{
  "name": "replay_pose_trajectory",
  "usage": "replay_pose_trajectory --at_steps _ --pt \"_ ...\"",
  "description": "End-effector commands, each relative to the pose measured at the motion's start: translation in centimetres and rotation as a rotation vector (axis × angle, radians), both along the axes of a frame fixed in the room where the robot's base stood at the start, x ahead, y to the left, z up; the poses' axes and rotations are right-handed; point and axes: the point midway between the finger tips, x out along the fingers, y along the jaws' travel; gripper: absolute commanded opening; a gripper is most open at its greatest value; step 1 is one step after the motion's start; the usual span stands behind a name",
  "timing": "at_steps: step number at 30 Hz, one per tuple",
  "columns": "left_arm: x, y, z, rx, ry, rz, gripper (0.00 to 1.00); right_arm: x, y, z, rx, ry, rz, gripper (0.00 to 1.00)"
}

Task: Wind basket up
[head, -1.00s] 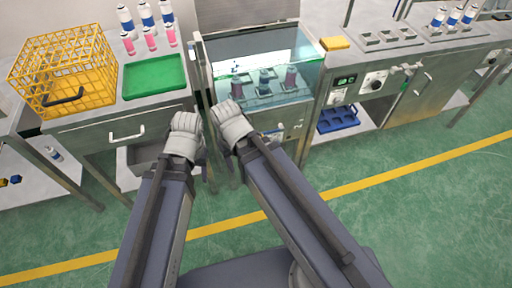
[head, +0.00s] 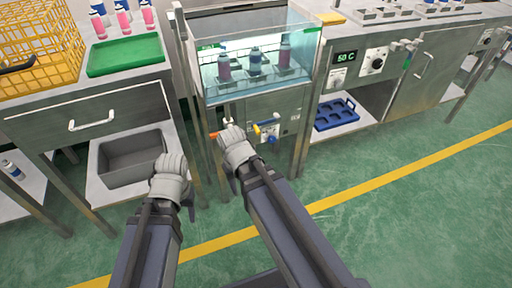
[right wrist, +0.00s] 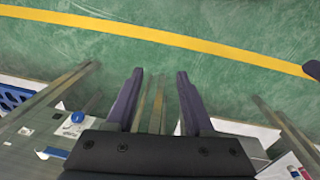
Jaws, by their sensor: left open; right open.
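The basket with several cans (head: 254,75) sits low inside the glass-walled water tank (head: 215,95). Below it, on the steel front panel, is a crank-like fitting (head: 268,128) with yellow and blue parts; a blue knob (right wrist: 77,117) shows at the left in the right wrist view. My right gripper (head: 232,138) is open and empty, in front of the panel, just left of and apart from the fitting. Its two fingers (right wrist: 160,90) show spread in the right wrist view. My left gripper (head: 172,170) is open, lower left, in front of the grey bin.
A grey bin (head: 128,160) is on the left lower shelf. A green tray (head: 125,55) and yellow wire basket (head: 40,50) are on the left bench. A blue rack (head: 335,114) is on the right lower shelf. The floor in front is clear.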

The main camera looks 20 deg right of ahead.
Motion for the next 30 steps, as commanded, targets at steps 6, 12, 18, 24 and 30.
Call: replay_pose_trajectory --at_steps 6,12,18,24,30 --pt "0.0 0.0 -8.8 0.001 -0.001 0.000 0.53 2.3 -2.9 -8.5 -0.089 -0.035 -0.028 0.53" --pt "0.0 0.0 -14.2 0.000 -0.002 0.000 0.53 6.3 -6.5 -12.4 -0.308 -0.091 -0.013 0.53" --pt "0.1 0.0 -15.5 0.001 -0.003 0.000 0.53 12.1 -8.9 -9.1 -0.672 -0.192 0.056 0.53" --pt "0.1 0.0 -15.5 0.001 -0.003 0.000 0.53 16.9 -8.2 -3.1 -0.989 -0.304 0.130 0.53" --pt "0.1 0.0 -15.5 0.000 -0.002 0.000 0.53 19.0 -6.8 0.6 -1.156 -0.373 0.166 0.53"
